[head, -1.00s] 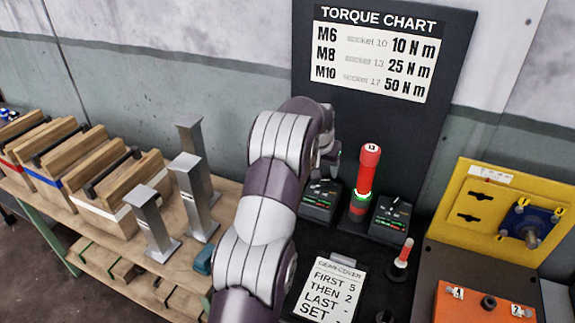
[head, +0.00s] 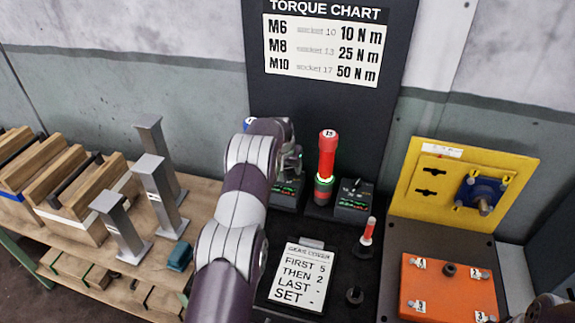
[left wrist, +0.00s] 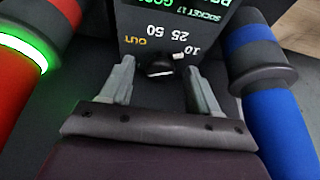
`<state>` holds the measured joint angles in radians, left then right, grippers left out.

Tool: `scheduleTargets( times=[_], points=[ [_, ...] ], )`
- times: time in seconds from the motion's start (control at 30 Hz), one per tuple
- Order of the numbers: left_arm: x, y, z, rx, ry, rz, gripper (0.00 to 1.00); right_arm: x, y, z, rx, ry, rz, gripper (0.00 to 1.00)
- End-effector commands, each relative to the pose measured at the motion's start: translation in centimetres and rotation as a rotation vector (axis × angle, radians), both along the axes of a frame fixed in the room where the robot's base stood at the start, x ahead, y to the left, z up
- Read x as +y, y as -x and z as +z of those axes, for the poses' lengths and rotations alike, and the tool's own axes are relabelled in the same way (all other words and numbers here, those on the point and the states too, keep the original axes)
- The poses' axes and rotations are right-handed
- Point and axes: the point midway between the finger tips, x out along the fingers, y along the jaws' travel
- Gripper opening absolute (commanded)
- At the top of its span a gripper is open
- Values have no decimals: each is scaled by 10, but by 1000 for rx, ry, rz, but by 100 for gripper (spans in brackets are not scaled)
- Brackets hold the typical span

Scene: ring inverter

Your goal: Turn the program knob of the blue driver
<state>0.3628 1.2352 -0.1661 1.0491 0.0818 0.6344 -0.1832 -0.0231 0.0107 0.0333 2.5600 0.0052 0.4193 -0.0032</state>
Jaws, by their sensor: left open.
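The blue driver (left wrist: 272,100) stands at the right in the left wrist view. In the head view only a bit of its blue top (head: 249,122) shows behind my arm. The program box (left wrist: 165,38) has a dark knob (left wrist: 160,68) with a white pointer, next to the upside-down marks OUT, 50, 25 and 10; the pointer lies nearest the 10. My left gripper (left wrist: 163,88) is open, its fingers on either side of the knob and apart from it. It also shows in the head view (head: 291,160) above the left box (head: 287,192).
A red driver (head: 327,155) with a green-lit ring stands close beside the left gripper, and a second box (head: 354,200) is right of it. An instruction card (head: 300,276), an orange block (head: 448,285) and a yellow panel (head: 425,190) are nearby.

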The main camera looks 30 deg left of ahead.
Motion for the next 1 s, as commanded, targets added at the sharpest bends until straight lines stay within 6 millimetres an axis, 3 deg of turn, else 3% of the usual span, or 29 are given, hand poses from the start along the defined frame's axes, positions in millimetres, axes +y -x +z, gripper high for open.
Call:
scheduleTargets(
  times=[0.07, 0.23, 0.27, 0.63, 1.0],
  points=[
    [0, 0, 0, 0, 0, 0, 61, 0, 0, 0, 0, 0, 0, 43],
    [0, 0, 0, 1, 0, 0, 9, 0, 0, 0, 0, 0, 0, 43],
    [0, 0, 0, 1, 0, 0, 5, 0, 0, 0, 0, 0, 0, 43],
    [-1, 0, 0, 0, -1, 56, 5, 0, 0, -3, 0, 0, 0, 43],
    [-4, -2, -3, -2, -2, 333, 5, 0, 0, -21, 0, 0, 0, 43]
  ],
)
